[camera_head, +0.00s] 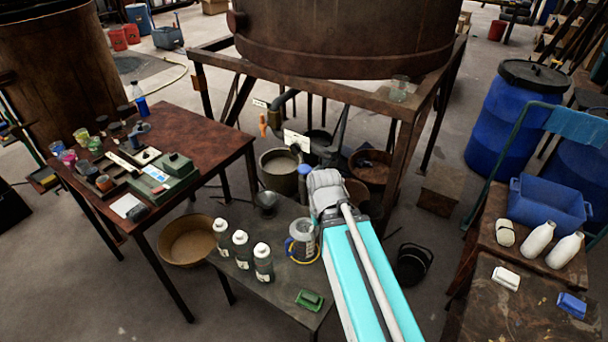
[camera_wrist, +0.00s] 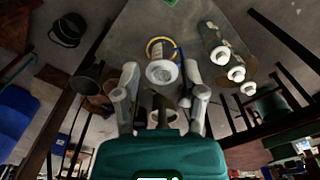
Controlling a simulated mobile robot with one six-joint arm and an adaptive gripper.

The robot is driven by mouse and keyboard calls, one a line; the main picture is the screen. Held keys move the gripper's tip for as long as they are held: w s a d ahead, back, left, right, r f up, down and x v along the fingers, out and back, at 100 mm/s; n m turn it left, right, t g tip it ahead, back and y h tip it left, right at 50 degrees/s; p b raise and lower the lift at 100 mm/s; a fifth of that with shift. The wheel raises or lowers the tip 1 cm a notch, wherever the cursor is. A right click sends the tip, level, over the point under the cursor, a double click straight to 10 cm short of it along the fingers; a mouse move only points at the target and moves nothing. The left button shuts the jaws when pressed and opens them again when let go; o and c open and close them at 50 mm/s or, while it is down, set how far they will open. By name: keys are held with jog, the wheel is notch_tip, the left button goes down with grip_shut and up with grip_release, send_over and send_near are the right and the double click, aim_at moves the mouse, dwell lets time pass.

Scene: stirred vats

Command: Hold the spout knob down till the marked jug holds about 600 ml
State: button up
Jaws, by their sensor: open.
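A pale jug (camera_head: 302,238) with a blue handle and a yellow ring at its base stands on the low grey table. It also shows in the wrist view (camera_wrist: 162,70), beyond and between my fingertips. Its fill level cannot be read. My gripper (camera_wrist: 162,84) is open, with no object visibly held between its fingers. An outlet pipe (camera_head: 275,108) with an orange handle (camera_head: 263,126) comes from the large vat (camera_head: 340,38). I cannot clearly make out the spout knob.
Several grey bottles with white caps (camera_head: 241,245) stand left of the jug. A green brush-like block (camera_head: 310,299) lies near the table's front edge. The vat's rusty frame (camera_head: 400,145) rises behind. A grey bucket (camera_head: 278,177) and a black bucket (camera_head: 412,268) flank my arm.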

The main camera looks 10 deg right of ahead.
jog(key=c, duration=0.4)
jog(key=shift+w+r+p, duration=0.4)
jog(key=shift+w, duration=0.05)
grip_shut()
jog(key=w+r+n+p, duration=0.4)
jog(key=w+r+p, duration=0.4)
jog(key=w, duration=0.3)
jog(key=w+r+n+t+p, duration=0.1)
jog(key=w+r+n+p, duration=0.4)
jog(key=w+r+p, duration=0.4)
jog(key=shift+w+d+r, duration=0.2)
jog(key=shift+w+d, duration=0.15)
jog(key=shift+w, duration=1.35)
